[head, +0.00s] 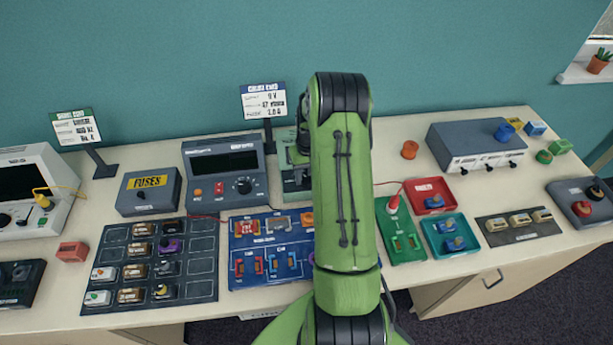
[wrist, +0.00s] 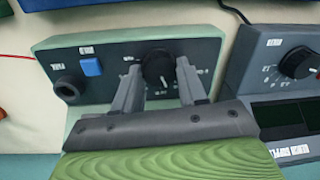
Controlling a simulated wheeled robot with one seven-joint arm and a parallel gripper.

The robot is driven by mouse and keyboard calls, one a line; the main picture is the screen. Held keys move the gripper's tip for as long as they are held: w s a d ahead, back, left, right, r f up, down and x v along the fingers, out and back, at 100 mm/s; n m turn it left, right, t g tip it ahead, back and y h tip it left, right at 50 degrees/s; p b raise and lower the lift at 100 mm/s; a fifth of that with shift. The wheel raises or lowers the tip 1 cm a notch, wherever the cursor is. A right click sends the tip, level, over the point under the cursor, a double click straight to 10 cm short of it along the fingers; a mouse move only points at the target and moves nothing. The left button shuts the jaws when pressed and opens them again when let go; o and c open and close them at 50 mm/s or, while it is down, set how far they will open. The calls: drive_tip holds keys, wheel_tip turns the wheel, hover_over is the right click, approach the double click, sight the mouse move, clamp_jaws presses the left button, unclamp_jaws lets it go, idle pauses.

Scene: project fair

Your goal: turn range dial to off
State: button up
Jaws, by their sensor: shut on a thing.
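A black dial (wrist: 157,68) sits on the front of a green-edged grey device (wrist: 200,52) in the wrist view. My gripper (wrist: 157,70) has one finger on each side of this dial and is shut on it. Another black dial (wrist: 298,62) sits on the dark grey meter to the right; the same dial (head: 242,185) shows in the head view. Labels are unreadable, so I cannot tell which is the range dial. In the head view my arm hides the gripper and most of the green device (head: 290,178).
A blue fuse board (head: 240,222) lies in front. A red lead (head: 385,184) runs to the right.

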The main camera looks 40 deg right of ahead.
drive_tip(key=shift+m+b, duration=0.6)
drive_tip(key=shift+m, duration=1.2)
drive_tip(key=o, duration=1.1)
drive_tip(key=shift+c, duration=0.2)
wheel_tip(320, 180, up, 16)
drive_tip(key=p, duration=0.1)
drive_tip(key=shift+s+d, duration=0.35)
drive_tip(key=shift+f, duration=0.1)
